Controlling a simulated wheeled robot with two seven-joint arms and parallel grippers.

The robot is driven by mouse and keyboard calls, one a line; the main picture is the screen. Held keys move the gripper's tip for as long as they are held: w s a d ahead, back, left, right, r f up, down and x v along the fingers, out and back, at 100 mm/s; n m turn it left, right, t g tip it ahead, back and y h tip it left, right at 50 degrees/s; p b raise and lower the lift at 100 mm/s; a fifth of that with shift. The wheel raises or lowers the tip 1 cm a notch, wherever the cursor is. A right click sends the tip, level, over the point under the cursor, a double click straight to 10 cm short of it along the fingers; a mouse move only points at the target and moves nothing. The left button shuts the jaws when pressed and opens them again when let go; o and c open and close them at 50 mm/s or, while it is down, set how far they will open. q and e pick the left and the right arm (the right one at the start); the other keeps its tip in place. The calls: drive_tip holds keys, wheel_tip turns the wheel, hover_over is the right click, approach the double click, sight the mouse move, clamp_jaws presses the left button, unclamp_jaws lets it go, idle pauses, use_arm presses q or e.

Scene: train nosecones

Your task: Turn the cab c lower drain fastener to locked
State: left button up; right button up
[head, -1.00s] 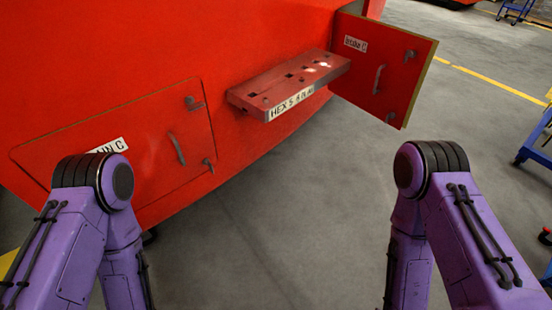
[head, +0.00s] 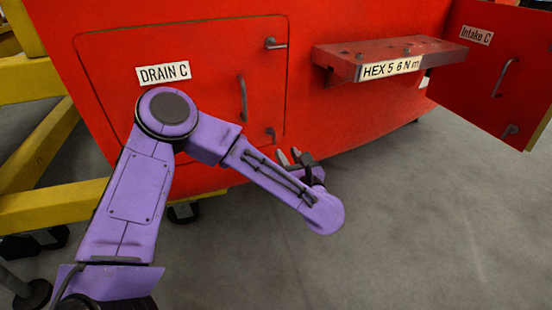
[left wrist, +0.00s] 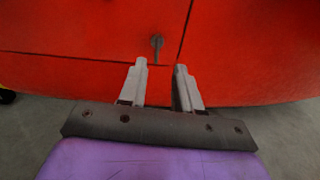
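The red hatch labelled DRAIN C (head: 205,90) is closed on the red nosecone. Its lower fastener (head: 270,135) is a small dark handle at the hatch's lower right corner. An upper fastener (head: 275,43) sits near the upper right corner. My left gripper (head: 288,156) is just below the lower fastener. In the left wrist view its two grey fingers (left wrist: 164,68) are apart and empty, and the lower fastener (left wrist: 157,42) shows just beyond the left fingertip, pointing down. I see no contact. My right gripper is not in view.
A red shelf (head: 395,58) with a HEX label juts out at the upper right. The Intake C panel (head: 490,75) stands open at the far right. A yellow frame (head: 40,205) stands at the left. Grey floor (head: 420,230) is free below and right.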

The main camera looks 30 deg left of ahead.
sight(275, 137)
use_arm(q)
drive_tip(key=shift+n, duration=0.4)
drive_tip(key=x, duration=1)
drive_tip(key=shift+w+a+r+b, duration=0.1)
drive_tip(key=shift+a+r+b, duration=0.1)
drive_tip(key=shift+a+b, duration=0.15)
clamp_jaws()
drive_tip(key=shift+d, duration=0.15)
